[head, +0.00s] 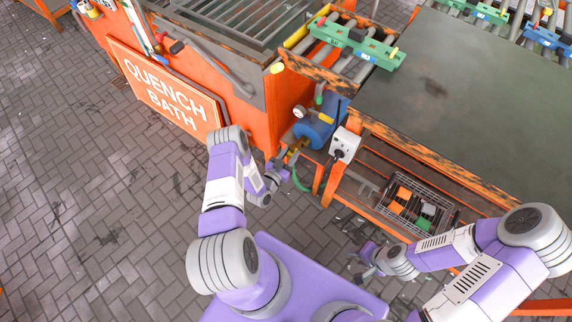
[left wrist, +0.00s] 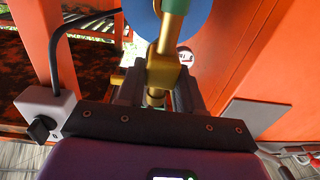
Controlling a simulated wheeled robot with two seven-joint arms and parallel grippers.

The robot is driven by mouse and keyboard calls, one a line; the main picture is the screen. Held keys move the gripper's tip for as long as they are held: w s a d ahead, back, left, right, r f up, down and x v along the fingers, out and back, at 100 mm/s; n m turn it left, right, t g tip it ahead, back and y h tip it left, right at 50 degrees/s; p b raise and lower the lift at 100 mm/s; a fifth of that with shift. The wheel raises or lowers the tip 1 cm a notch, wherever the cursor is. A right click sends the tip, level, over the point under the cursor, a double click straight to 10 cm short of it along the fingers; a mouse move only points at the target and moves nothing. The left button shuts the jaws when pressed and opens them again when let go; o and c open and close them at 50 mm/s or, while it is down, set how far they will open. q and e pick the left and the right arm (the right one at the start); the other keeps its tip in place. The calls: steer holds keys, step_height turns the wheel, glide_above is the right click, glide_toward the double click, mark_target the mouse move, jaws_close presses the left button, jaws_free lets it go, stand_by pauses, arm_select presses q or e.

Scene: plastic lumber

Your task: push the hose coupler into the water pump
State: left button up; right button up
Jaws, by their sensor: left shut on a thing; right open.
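The blue water pump (head: 312,133) stands low beside the orange bath frame, partly behind my left arm's reach. Its round blue body also shows at the top of the left wrist view (left wrist: 203,25). My left gripper (head: 284,168) is at the pump's near side. In the left wrist view, its dark jaws (left wrist: 156,98) are shut around a brass hose coupler (left wrist: 155,97). A larger brass fitting (left wrist: 163,70) lies directly beyond the coupler; I cannot tell whether the two are joined. My right gripper (head: 367,262) is open and empty, low over the floor.
A green hose (head: 299,181) curves below the left gripper. A white socket box (head: 344,144) with a black plug is on the bench leg to the right. A wire basket (head: 411,204) with orange, green and grey blocks sits under the bench. Open paved floor lies left.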

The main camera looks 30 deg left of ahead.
mark_target(295, 151)
arm_select(q)
steer(key=shift+m+h, duration=0.4)
steer(key=shift+h, duration=0.1)
steer(key=f, duration=0.1)
steer(key=s+f, duration=0.1)
steer(key=f, duration=0.1)
steer(key=a+f, duration=0.1)
steer(key=f, duration=0.1)
steer(key=shift+s, duration=0.4)
steer(key=w+b, duration=0.1)
steer(key=w, duration=0.1)
steer(key=shift+w+d, duration=0.15)
steer(key=shift+w, duration=0.15)
steer(key=shift+w+d, duration=0.15)
steer(key=shift+w, duration=1.9)
stand_by(0.5)
steer(key=o, duration=1.2)
steer(key=shift+o, duration=0.5)
